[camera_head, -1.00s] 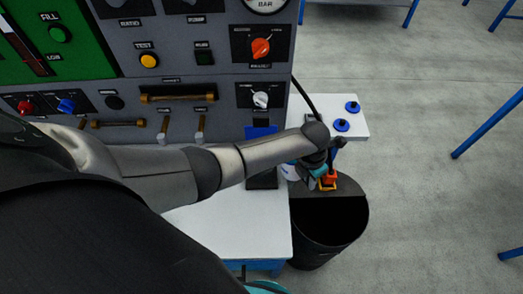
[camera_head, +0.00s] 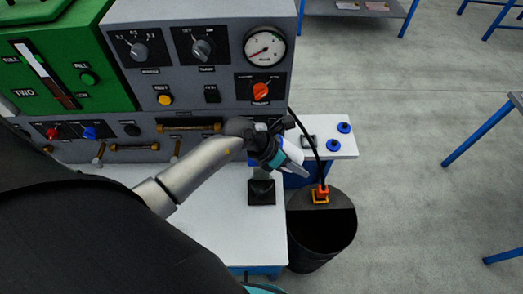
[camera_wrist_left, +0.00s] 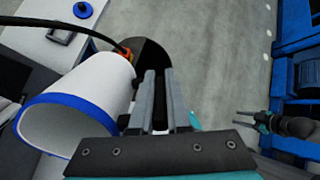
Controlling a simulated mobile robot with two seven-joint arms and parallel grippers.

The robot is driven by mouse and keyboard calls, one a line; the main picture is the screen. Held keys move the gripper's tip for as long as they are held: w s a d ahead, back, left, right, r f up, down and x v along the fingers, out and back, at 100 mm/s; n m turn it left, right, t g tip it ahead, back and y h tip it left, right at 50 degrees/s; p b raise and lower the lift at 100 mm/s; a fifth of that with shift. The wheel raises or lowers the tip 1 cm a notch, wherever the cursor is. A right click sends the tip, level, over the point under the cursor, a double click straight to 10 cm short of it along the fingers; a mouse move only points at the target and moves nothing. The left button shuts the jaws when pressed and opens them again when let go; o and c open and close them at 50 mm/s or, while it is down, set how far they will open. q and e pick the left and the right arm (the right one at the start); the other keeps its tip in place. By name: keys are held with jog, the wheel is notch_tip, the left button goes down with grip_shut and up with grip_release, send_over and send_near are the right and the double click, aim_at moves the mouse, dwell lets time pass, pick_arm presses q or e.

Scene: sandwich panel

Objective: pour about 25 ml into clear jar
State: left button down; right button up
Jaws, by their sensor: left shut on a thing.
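My left gripper (camera_head: 296,170) is above the right end of the white bench, near the black bin. In the left wrist view its fingers (camera_wrist_left: 160,92) are close together on a dark strip, apparently the handle of a white jug with a blue rim (camera_wrist_left: 88,95). The jug is tilted, its mouth toward the lower left; its contents do not show. In the head view the jug (camera_head: 292,150) is mostly hidden behind the gripper. My right gripper (camera_wrist_left: 243,119) shows small in the left wrist view, its fingers apart. I cannot make out a clear jar.
A black bin (camera_head: 305,232) stands at the bench end, with an orange fitting (camera_head: 320,193) and black hose on its cover. A black stand (camera_head: 262,192) is on the white bench (camera_head: 235,225). The control panel (camera_head: 200,80) rises behind. Floor at right is open.

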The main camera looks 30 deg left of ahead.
pick_arm(q)
jog(key=h+b, duration=0.1)
jog(key=b, duration=0.1)
jog(key=t+h+b, duration=0.1)
jog(key=b, duration=0.1)
jog(key=shift+s+a+f, duration=0.2)
jog(key=shift+a+r+t+h+b, duration=0.2)
jog(key=shift+r+t+h+b, duration=0.2)
jog(key=shift+r+b, duration=0.35)
jog(key=b, duration=0.1)
jog(key=r+t+h+b, duration=0.1)
jog(key=r+h+b, duration=0.1)
jog(key=b, duration=0.1)
jog(key=shift+s+a, duration=0.3)
jog(key=shift+a, duration=0.1)
jog(key=t+h+b, duration=0.1)
jog(key=b, duration=0.3)
jog(key=shift+s+a+f, duration=0.1)
jog(key=shift+a+f, duration=0.05)
jog(key=shift+f, duration=0.05)
jog(key=shift+h, duration=0.4)
jog(key=shift+r, duration=0.25)
jog(key=shift+y+p, duration=0.3)
jog(key=shift+p, duration=0.15)
jog(key=shift+d, duration=0.2)
jog(key=shift+f, duration=0.15)
